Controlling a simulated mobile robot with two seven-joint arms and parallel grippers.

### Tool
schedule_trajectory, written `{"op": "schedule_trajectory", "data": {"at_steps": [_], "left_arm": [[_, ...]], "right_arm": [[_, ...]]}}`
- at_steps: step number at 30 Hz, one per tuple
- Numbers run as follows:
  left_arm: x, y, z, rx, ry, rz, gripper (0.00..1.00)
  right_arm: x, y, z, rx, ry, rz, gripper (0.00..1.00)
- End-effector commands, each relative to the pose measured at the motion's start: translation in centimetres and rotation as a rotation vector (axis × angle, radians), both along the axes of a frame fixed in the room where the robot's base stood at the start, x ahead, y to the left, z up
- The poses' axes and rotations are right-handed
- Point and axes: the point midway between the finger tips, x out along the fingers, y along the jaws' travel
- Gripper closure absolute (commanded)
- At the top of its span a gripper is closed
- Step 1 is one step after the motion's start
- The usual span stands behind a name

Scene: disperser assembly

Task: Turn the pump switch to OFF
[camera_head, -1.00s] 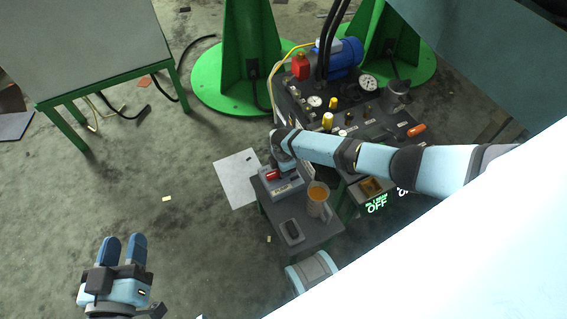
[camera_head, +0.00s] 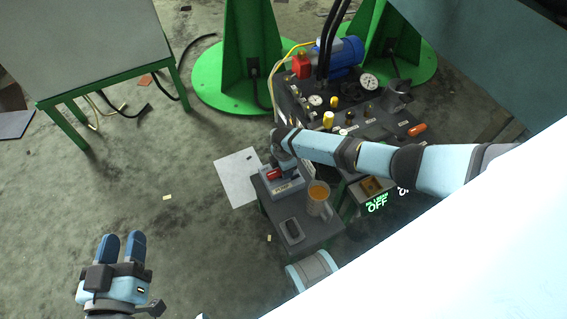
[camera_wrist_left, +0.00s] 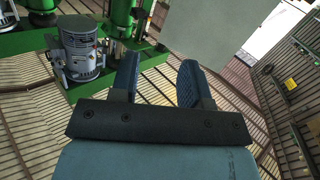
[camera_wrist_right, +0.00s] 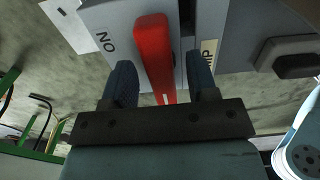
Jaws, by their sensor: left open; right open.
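The pump switch is a red lever (camera_wrist_right: 155,55) on a grey box; in the head view the box (camera_head: 283,189) stands on a small dark table. In the right wrist view the lever lies between the two open fingers of my right gripper (camera_wrist_right: 160,65), with a gap on the right side. An "ON" label is printed left of the lever, and a partly hidden label is on the right. In the head view my right wrist partly covers the lever. My left gripper (camera_head: 121,247) is open and empty over the floor, far from the switch.
A mug (camera_head: 318,198) with orange contents and a dark handheld device (camera_head: 291,230) share the small table. The machine panel (camera_head: 345,122) with gauges and knobs stands behind. The floor at left is mostly clear.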

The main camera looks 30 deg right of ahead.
Motion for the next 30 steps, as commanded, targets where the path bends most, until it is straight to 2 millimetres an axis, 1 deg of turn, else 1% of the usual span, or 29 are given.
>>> {"op": "schedule_trajectory", "data": {"at_steps": [4, 6, 7, 9, 15, 18, 21, 25, 30], "left_arm": [[-0.1, 0.0, 0.2, 0.006, 0.008, 0.000, 0.57], [-0.1, 0.2, 0.2, 0.020, 0.022, 0.003, 0.57], [-0.2, 0.5, -0.5, 0.034, 0.047, 0.008, 0.57], [-0.7, 1.1, -2.5, 0.073, 0.124, 0.020, 0.57], [-1.9, 2.7, -5.5, 0.156, 0.273, 0.045, 0.57], [-2.4, 3.2, -6.3, 0.181, 0.317, 0.051, 0.57], [-2.6, 3.5, -6.7, 0.196, 0.338, 0.053, 0.57], [-2.5, 3.5, -6.7, 0.200, 0.340, 0.054, 0.57], [-2.5, 3.5, -6.8, 0.201, 0.341, 0.055, 0.57]], "right_arm": [[0.0, -0.1, 0.7, 0.000, -0.001, 0.000, 0.47], [0.0, -0.1, 1.7, 0.000, -0.001, 0.000, 0.47], [0.0, -0.1, 2.2, 0.000, -0.001, 0.000, 0.47], [0.0, 0.0, 3.7, 0.001, -0.002, 0.000, 0.47], [0.0, 0.0, 8.5, 0.001, -0.002, 0.000, 0.47], [0.0, 0.0, 10.5, 0.000, -0.002, 0.001, 0.47], [0.0, 0.0, 12.1, 0.000, -0.002, 0.002, 0.47], [0.0, 0.0, 13.3, 0.000, -0.001, 0.001, 0.47], [0.0, 0.0, 13.8, 0.000, 0.000, 0.000, 0.47]]}}
